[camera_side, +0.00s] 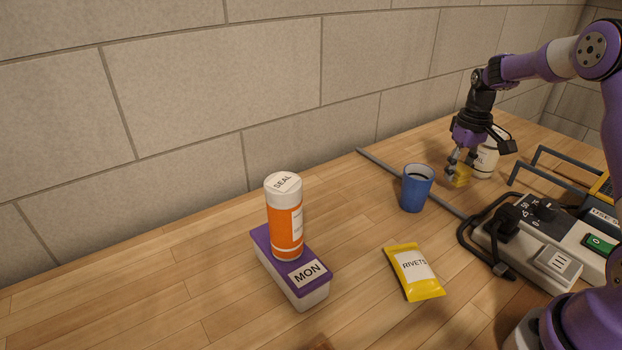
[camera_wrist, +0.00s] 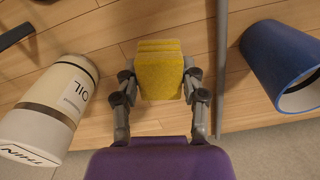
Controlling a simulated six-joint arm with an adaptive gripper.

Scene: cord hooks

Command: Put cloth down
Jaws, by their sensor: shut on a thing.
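The yellow folded cloth (camera_wrist: 160,72) is between the fingers of my gripper (camera_wrist: 160,85) in the wrist view, gripped from both sides. In the side view the cloth (camera_side: 461,176) shows below my gripper (camera_side: 458,165), at the back right of the wooden table. It is low over the tabletop; I cannot tell whether it touches the wood. Part of it is hidden by the fingers.
A white oil bottle (camera_side: 484,158) and a blue cup (camera_side: 416,188) flank my gripper. A grey rod (camera_side: 400,176) lies between cloth and cup. A power strip (camera_side: 545,240) with a cord, a rivets packet (camera_side: 413,271), and an orange bottle (camera_side: 286,225) on a purple-lidded box (camera_side: 268,252) stand nearer.

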